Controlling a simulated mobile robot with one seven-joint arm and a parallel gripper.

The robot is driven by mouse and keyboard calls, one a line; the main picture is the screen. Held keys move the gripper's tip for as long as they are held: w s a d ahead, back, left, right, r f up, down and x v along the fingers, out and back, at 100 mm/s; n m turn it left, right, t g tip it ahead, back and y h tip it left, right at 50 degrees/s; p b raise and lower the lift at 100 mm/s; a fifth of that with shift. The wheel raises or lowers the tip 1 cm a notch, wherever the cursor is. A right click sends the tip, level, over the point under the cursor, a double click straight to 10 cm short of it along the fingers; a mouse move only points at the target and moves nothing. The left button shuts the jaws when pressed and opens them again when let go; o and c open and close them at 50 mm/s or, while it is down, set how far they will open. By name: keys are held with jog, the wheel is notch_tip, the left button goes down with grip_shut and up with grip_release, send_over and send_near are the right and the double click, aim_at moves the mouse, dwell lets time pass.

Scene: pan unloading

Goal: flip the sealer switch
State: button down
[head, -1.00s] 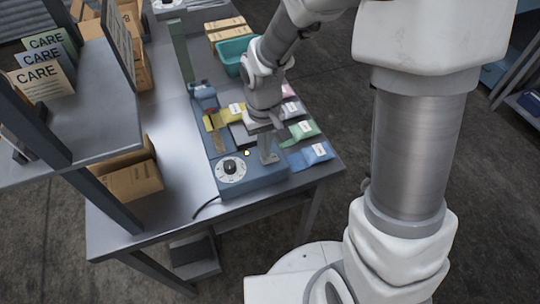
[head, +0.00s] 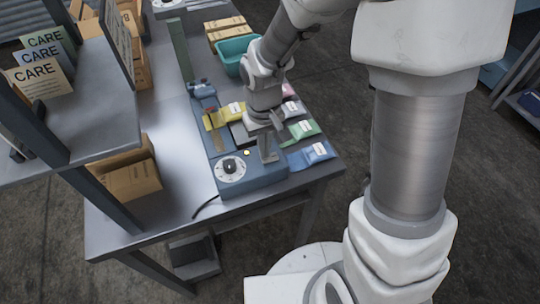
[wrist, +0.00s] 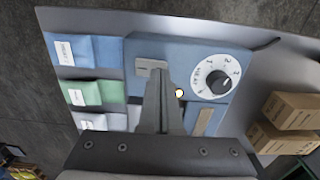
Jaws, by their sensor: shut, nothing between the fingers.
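The sealer (head: 262,178) is a blue box on the table, with a white dial and black knob (head: 231,167) on top. The knob also shows in the wrist view (wrist: 219,81). A grey switch plate (wrist: 151,66) lies on the sealer top, partly behind the fingertips. My gripper (head: 268,158) is shut and empty, pointing down at the sealer top by the plate. In the wrist view its fingertips (wrist: 160,78) overlap the plate's edge; contact is unclear.
Blue (head: 312,154), green (head: 304,129) and yellow (head: 217,119) packets lie around the sealer. A teal bin (head: 232,55) stands behind. The table's front left is clear except for a cable.

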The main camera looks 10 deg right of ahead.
jog(key=shift+f+b, duration=0.45)
jog(key=shift+f, duration=0.1)
notch_tip(320, 180, up, 7)
jog(key=p, duration=0.5)
dwell(0.5)
dwell(0.5)
jog(key=s+d+r+m+t, duration=0.1)
jog(key=s+d+r+t, duration=0.1)
jog(key=r, duration=0.4)
jog(key=s+d+r+m+t, duration=0.1)
jog(key=s+d+r, duration=0.4)
jog(key=s+r, duration=0.1)
jog(key=s+d+r+m+t, duration=0.1)
jog(key=s+d+r+t, duration=0.1)
jog(key=r, duration=0.5)
jog(key=shift+s+d+r+t, duration=0.35)
jog(key=shift+s+d, duration=0.45)
jog(key=shift+s, duration=0.35)
